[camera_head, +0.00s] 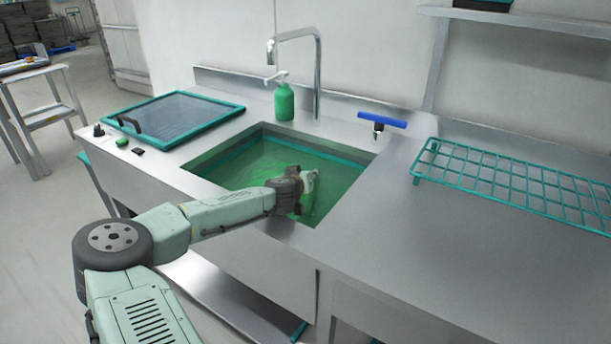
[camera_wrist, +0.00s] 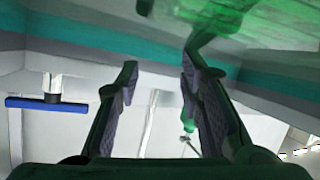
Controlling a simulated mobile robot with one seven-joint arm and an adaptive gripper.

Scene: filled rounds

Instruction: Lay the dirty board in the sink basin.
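The sink basin (camera_head: 225,155) is set in the steel counter, with green water or a green floor and a teal band along its inner walls. My gripper (camera_head: 308,183) reaches over the basin's front right part, low at the rim or inside it. In the wrist view my gripper (camera_wrist: 160,75) has its two dark fingers apart, with nothing between them. The green basin inside (camera_wrist: 265,30) fills that view's upper right, which looks upside down. I cannot make out a dirty board in either view; pale blurred shapes in the green cannot be identified.
A green soap bottle (camera_head: 285,102) and the tap (camera_head: 317,75) stand behind the basin. A teal wire rack (camera_head: 500,180) lies right; a teal-framed glass panel (camera_head: 175,112) lies left. The counter's front right is clear.

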